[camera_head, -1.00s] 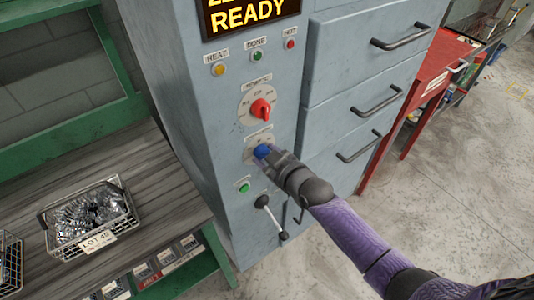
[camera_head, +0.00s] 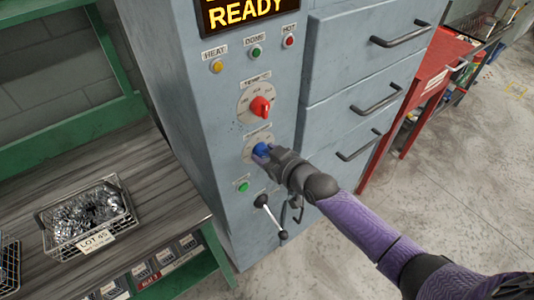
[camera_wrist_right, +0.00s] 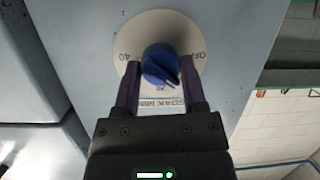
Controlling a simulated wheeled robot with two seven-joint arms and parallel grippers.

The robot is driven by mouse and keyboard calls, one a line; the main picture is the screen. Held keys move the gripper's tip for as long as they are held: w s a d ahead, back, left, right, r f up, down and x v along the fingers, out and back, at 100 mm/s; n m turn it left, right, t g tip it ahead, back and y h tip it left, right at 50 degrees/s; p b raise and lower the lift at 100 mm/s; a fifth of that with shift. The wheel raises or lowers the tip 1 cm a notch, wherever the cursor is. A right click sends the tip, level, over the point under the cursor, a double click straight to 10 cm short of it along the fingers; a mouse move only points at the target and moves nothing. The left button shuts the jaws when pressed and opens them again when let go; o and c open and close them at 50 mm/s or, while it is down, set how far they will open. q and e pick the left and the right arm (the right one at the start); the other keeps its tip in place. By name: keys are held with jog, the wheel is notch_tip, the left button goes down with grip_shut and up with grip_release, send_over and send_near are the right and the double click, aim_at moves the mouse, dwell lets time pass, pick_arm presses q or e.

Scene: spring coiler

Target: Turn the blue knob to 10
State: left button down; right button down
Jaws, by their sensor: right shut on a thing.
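The blue knob (camera_head: 261,150) sits on a pale round dial on the front of the grey cabinet, below a red knob. In the right wrist view the blue knob (camera_wrist_right: 160,66) has a white pointer line, and the dial (camera_wrist_right: 128,48) shows "OFF", "40" and part of another number, with a "SOAK MIN" label. My right gripper (camera_head: 268,154) is at the blue knob, its two fingers on either side of it, shut on it. It also shows in the right wrist view (camera_wrist_right: 160,85). The dial is partly hidden by the gripper in the head view. My left gripper is not in view.
The red knob (camera_head: 261,106) is just above. A green button (camera_head: 243,186) and a black-handled lever (camera_head: 270,215) are below. Drawers with handles (camera_head: 376,97) stand to the right. A wire basket (camera_head: 88,215) sits on the bench at left.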

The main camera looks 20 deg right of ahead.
jog(key=shift+c, duration=1.2)
grip_release()
jog(key=shift+o, duration=0.5)
pick_arm(q)
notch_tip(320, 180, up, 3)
jog(key=p, duration=0.3)
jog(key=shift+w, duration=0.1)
pick_arm(e)
jog(key=v, duration=1)
